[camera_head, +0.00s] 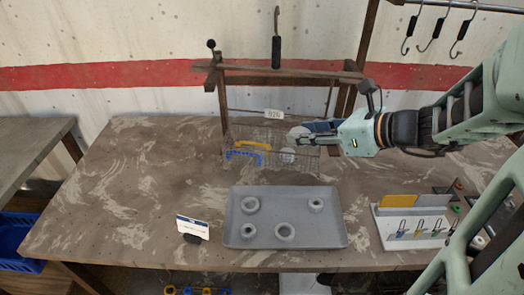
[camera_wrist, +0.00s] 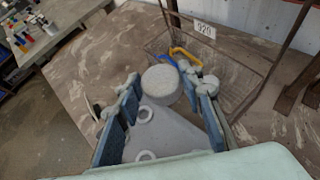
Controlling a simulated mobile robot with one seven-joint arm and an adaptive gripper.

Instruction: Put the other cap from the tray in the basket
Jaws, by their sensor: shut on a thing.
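My gripper (camera_head: 297,142) reaches in from the right, in front of the wire basket (camera_head: 305,163). It is shut on a pale grey round cap (camera_head: 288,156), which hangs below the fingers at the basket's near side. In the wrist view the cap (camera_wrist: 162,84) sits between the two blue-padded fingers, with the basket (camera_wrist: 240,85) beyond. I cannot tell whether the cap is inside the basket's rim.
A yellow handle (camera_head: 253,145) and a blue handle (camera_head: 243,155) are at the basket's left. A wooden frame (camera_head: 290,73) stands over the basket. A white card (camera_head: 192,228) is left of the tray; a white hook rack (camera_head: 410,238) is right. The table's left is clear.

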